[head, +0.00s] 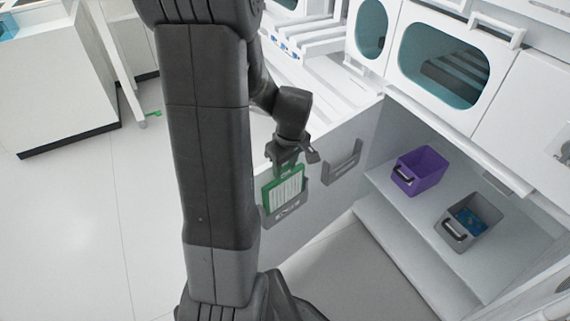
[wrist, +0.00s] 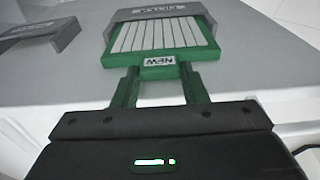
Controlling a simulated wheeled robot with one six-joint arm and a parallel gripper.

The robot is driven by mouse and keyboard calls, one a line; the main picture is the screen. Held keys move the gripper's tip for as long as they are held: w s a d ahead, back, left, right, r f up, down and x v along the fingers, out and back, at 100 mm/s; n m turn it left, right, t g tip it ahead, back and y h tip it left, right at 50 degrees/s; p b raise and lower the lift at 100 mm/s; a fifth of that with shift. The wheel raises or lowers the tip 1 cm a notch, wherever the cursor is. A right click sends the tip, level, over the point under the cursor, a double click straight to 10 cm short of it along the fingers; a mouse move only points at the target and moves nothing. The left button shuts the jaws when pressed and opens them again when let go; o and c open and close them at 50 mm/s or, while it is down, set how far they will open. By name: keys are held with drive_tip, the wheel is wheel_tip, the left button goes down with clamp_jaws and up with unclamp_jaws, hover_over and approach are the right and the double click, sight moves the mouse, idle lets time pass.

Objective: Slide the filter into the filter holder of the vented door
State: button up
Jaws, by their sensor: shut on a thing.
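The filter (head: 283,187) has a green frame and white pleats. My gripper (head: 287,158) is shut on this handle end, above the filter in the head view. The grey filter holder (head: 283,212) is on the vented door (head: 318,200). The filter's lower part sits behind the holder's front; in the wrist view the holder (wrist: 160,12) covers its far end. How deep it sits is hidden.
A second grey holder (head: 342,162), apparently empty, is on the same door to the right. A purple bin (head: 418,172) and a grey bin (head: 470,222) with blue contents stand on the cabinet shelf.

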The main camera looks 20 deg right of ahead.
drive_tip(key=shift+f+b, duration=1.05)
drive_tip(key=shift+f, duration=0.4)
drive_tip(key=o, duration=1.1)
drive_tip(key=shift+r, duration=0.1)
drive_tip(key=r+p, duration=0.1)
drive_tip(key=r, duration=0.3)
drive_tip(key=s+r+p, duration=0.1)
drive_tip(key=r, duration=0.4)
drive_tip(key=s+r+p, duration=0.1)
drive_tip(key=r, duration=0.3)
drive_tip(key=shift+d+r, duration=0.25)
drive_tip(key=shift+d, duration=0.05)
drive_tip(key=shift+f, duration=0.1)
